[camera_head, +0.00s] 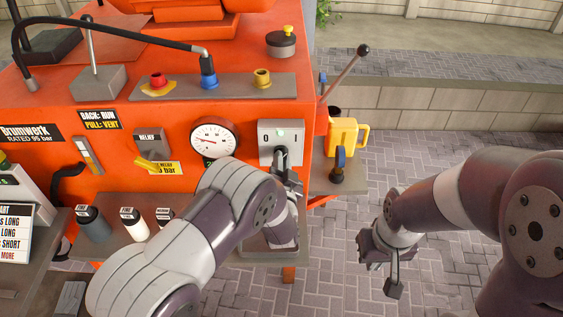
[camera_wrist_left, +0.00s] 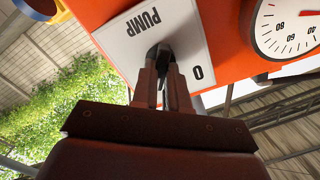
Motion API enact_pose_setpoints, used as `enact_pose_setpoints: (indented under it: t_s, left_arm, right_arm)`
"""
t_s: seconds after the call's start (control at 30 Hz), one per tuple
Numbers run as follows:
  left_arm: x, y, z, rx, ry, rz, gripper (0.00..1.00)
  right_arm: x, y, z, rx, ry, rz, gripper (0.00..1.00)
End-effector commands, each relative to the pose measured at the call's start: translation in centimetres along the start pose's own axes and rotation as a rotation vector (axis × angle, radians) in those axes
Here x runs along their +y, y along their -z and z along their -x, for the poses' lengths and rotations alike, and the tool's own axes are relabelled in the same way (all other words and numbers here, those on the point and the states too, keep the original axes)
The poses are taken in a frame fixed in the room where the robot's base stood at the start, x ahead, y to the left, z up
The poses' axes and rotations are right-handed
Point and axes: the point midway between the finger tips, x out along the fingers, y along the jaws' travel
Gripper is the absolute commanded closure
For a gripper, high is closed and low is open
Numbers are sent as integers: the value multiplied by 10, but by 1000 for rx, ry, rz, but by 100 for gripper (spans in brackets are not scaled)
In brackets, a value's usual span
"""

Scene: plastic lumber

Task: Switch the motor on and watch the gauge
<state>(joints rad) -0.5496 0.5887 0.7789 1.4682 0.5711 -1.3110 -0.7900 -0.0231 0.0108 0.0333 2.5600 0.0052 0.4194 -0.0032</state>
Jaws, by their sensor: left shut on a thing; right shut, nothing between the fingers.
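The motor switch is a grey plate (camera_head: 281,139) marked 0 and I on the front of the orange machine. The plate also shows in the left wrist view, marked PUMP and 0 (camera_wrist_left: 150,28). My left gripper (camera_head: 288,178) is at this plate. In the left wrist view its fingers (camera_wrist_left: 163,62) are shut on the dark switch knob (camera_wrist_left: 159,50). The knob's setting cannot be told. The round white gauge (camera_head: 213,140) is left of the plate, its red needle toward the left of the dial. It is partly seen in the wrist view (camera_wrist_left: 287,28). My right gripper (camera_head: 388,258) is shut and empty, away from the machine.
A relief lever (camera_head: 150,160) is left of the gauge. Several small bottles (camera_head: 133,223) stand on the lower shelf. A yellow jug (camera_head: 343,136) and a long black-knobbed lever (camera_head: 345,70) are at the machine's right. Paved floor (camera_head: 340,215) is free around my right gripper.

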Motion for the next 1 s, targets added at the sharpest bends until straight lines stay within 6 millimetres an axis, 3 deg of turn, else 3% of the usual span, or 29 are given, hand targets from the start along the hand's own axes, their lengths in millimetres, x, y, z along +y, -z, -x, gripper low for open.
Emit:
enact_pose_setpoints:
  t_s: [0.2, 0.23, 0.3, 0.63, 0.77, 1.0]
  left_arm:
    - [0, 0, 0, 0, 0, -2, 100]
    - [0, 0, 0, 0, 0, -2, 76]
    - [0, 0, 0, 0, 0, -1, 61]
    - [1, 0, 6, 1, 0, 0, 61]
    - [2, -2, 32, 2, -3, 0, 61]
    - [3, -1, 97, 2, -4, 0, 61]
  right_arm:
    - [0, 0, 0, 0, 0, 0, 100]
    - [0, 0, 0, 0, 0, 0, 100]
    - [0, 0, 0, 0, 0, 0, 100]
    - [0, 0, -2, 0, 0, 0, 100]
    - [0, -1, -9, 0, 0, 0, 100]
    - [0, -3, -22, 0, 0, 0, 100]
